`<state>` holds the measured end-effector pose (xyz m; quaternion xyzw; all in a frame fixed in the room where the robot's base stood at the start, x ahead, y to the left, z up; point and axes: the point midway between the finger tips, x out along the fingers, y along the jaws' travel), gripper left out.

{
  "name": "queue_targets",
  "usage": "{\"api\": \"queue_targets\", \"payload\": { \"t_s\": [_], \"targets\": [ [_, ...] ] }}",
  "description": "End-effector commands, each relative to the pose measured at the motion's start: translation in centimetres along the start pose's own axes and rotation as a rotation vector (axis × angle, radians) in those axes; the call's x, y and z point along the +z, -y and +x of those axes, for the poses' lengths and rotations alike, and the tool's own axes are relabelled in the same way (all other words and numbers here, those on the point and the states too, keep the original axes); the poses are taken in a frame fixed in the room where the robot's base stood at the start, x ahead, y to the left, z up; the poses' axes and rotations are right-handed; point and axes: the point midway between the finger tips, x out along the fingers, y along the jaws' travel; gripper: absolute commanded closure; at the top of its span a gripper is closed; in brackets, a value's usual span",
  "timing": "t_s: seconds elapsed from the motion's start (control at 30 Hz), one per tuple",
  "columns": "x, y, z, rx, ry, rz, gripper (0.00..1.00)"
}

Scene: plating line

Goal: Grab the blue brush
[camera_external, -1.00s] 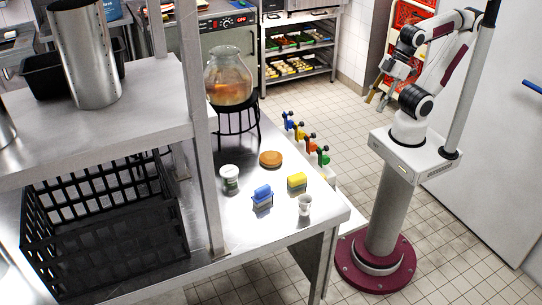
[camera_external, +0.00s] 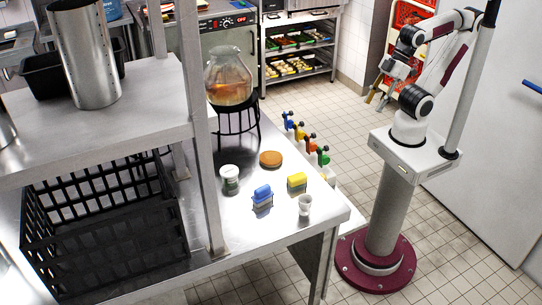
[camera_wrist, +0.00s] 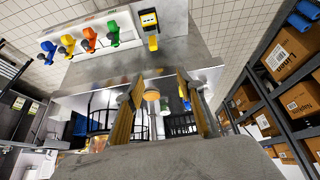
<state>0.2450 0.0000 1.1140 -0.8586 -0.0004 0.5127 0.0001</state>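The blue brush (camera_external: 263,194) lies on the steel table, near its front right part, with a blue top and a paler lower part. My gripper (camera_external: 377,96) is held up beside my base, well to the right of the table and far from the brush. In the wrist view my gripper (camera_wrist: 158,105) has its two fingers wide apart with nothing between them. A small blue patch shows by the right finger there; I cannot tell if it is the brush.
A glass jar (camera_external: 229,80) stands on a black stand. A shelf post (camera_external: 206,150) and black crate (camera_external: 105,225) are left.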

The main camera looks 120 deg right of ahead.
Motion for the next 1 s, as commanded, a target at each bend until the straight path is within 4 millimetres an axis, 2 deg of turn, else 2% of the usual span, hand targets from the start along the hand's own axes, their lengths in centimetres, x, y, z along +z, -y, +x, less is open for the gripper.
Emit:
{"api": "queue_targets", "payload": {
  "t_s": [0.17, 0.27, 0.67, 1.0],
  "targets": [
    [-1.4, 0.3, 0.6, -0.008, -0.016, -0.004, 0.62],
    [-2.8, 0.6, 1.2, -0.016, -0.036, -0.007, 0.62],
    [-10.8, 2.3, 5.2, -0.054, -0.152, -0.015, 0.62],
    [-17.1, 3.8, 9.4, -0.075, -0.255, -0.014, 0.62]
  ]
}}
